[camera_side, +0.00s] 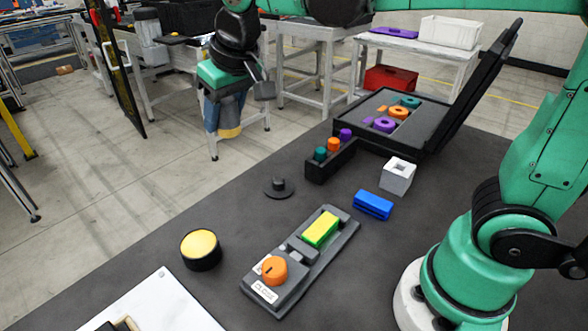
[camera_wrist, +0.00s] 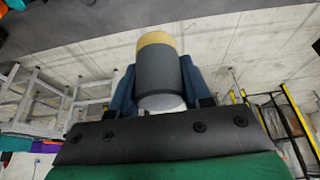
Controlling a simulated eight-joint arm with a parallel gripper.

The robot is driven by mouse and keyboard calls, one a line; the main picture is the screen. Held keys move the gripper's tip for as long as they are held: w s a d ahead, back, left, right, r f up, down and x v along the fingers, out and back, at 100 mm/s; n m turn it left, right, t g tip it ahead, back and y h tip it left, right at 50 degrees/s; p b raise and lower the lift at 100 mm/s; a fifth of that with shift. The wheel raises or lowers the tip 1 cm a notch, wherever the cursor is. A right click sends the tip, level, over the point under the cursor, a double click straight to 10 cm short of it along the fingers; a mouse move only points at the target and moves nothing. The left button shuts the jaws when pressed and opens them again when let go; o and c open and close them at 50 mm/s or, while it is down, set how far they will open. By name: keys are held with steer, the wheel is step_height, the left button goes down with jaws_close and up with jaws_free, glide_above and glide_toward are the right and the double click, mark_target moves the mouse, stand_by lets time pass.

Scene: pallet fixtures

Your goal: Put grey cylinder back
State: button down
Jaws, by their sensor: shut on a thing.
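My gripper (camera_side: 225,114) is shut on the grey cylinder (camera_side: 233,113) and holds it up in the air at the upper middle of the side view. The cylinder hangs with its yellow end down. In the wrist view the grey cylinder (camera_wrist: 157,74) sits between the two blue fingers of my gripper (camera_wrist: 158,88), its yellow-tan end pointing away from the palm. In the side view the floor shows behind the held cylinder, and it touches nothing but the gripper.
The dark table holds a black round piece with yellow top (camera_side: 200,246), a black knobbed disc (camera_side: 279,188), a grey fixture (camera_side: 287,285) with orange knob, a blue block (camera_side: 373,205), a white block (camera_side: 397,177), a black peg holder (camera_side: 319,172) and an open case (camera_side: 347,106).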

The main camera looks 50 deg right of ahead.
mark_target(230, 217)
steer(key=f, duration=0.6)
steer(key=w+f, duration=0.1)
steer(key=f, duration=1.2)
steer(key=shift+w+a+f, duration=0.15)
steer(key=shift+w+f, duration=0.15)
steer(key=shift+w, duration=0.05)
steer(key=shift+f, duration=0.1)
steer(key=shift+c, duration=2)
jaws_free()
steer(key=v, duration=1.2)
steer(key=s+d+r+t, duration=0.2)
steer(key=s+d, duration=0.4)
steer(key=shift+s+d+t, duration=0.25)
steer(key=shift+s+t, duration=0.05)
steer(key=shift+s, duration=0.05)
